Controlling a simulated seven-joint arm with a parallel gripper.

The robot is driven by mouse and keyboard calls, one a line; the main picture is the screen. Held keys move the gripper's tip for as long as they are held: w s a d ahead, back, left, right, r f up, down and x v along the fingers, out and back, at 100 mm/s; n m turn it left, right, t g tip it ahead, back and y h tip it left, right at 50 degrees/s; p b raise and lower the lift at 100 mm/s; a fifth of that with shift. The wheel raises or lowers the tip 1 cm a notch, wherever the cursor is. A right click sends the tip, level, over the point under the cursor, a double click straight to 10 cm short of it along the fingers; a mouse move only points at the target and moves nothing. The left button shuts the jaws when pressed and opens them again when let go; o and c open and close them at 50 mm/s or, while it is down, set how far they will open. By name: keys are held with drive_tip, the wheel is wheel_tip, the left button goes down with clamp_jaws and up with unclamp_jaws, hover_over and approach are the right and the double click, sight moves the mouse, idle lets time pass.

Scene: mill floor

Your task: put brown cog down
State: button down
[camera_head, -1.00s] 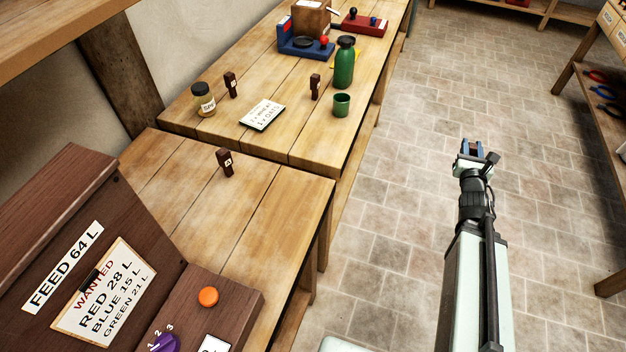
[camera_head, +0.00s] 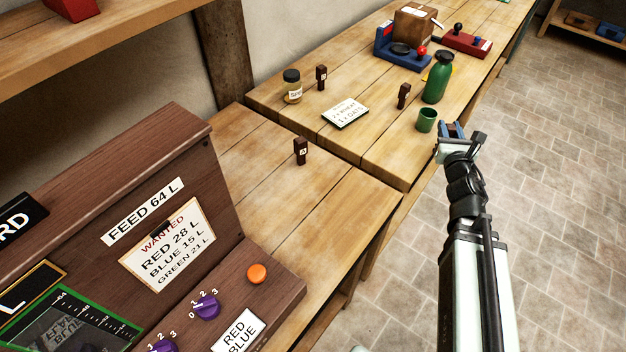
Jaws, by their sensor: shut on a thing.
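My gripper (camera_head: 452,130) has blue fingers and is shut on a small brown thing (camera_head: 453,132), likely the brown cog. Only a little of it shows between the fingers, so its shape cannot be made out. The gripper appears beside the right edge of the far wooden bench (camera_head: 385,162), just right of the green cup (camera_head: 427,120) in the picture. Its height over the bench or floor is hard to tell.
The far bench holds a green bottle (camera_head: 438,78), a labelled jar (camera_head: 292,86), a card (camera_head: 345,113) and small dark brown blocks (camera_head: 404,96). Another block (camera_head: 300,151) stands on the near bench (camera_head: 330,215), mostly bare. A brown control panel (camera_head: 160,215) fills the lower left.

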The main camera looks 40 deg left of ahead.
drive_tip(key=s+a+r+n+g+y, duration=0.2)
drive_tip(key=s+a+r+g, duration=0.15)
drive_tip(key=s+a, duration=0.45)
drive_tip(key=s+a+r+n+g+y, duration=0.25)
drive_tip(key=s+a+r, duration=0.2)
drive_tip(key=a, duration=0.55)
drive_tip(key=s+a+r+n+g+y, duration=0.3)
drive_tip(key=s+a+r, duration=0.1)
drive_tip(key=s+a, duration=0.35)
drive_tip(key=n+g, duration=0.9)
drive_tip(key=g, duration=0.4)
hover_over(278, 180)
wheel_tip(278, 180, down, 4)
drive_tip(key=r, duration=0.1)
drive_tip(key=shift+m+h, duration=0.25)
drive_tip(key=shift+f, duration=5.25)
drive_tip(key=shift+f, duration=0.1)
drive_tip(key=c, duration=0.8)
unclamp_jaws()
drive_tip(key=shift+c, duration=0.2)
